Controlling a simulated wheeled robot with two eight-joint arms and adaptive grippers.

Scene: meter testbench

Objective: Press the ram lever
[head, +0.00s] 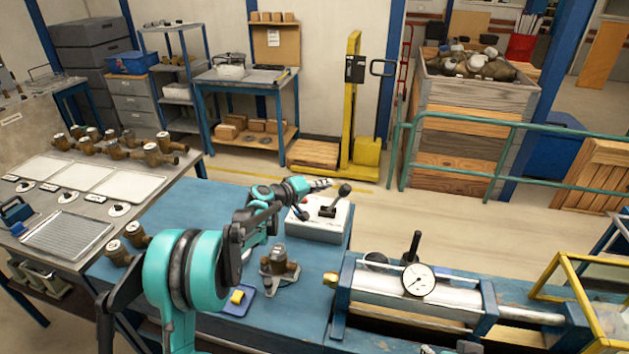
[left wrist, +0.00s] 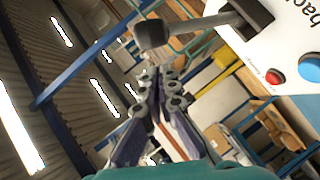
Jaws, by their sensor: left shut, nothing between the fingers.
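A lever with a round black knob (head: 345,189) stands on a white control box (head: 318,222) at the back of the blue bench. In the left wrist view, the black knob (left wrist: 152,34) is large at the top, its grey shaft running right to the box (left wrist: 290,40). My left gripper (head: 322,184) is shut and empty, just left of the knob in the head view. Its fingers (left wrist: 153,80) point towards the knob in the wrist view; contact is not visible. My right gripper cannot be made out; only small dark and teal parts show at the bottom edge.
A red button (left wrist: 274,77) and a blue button (left wrist: 309,67) sit on the box. A brass meter (head: 279,262) stands in front of it. A cylinder rig with a dial gauge (head: 419,280) and an upright black handle (head: 412,246) fills the right.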

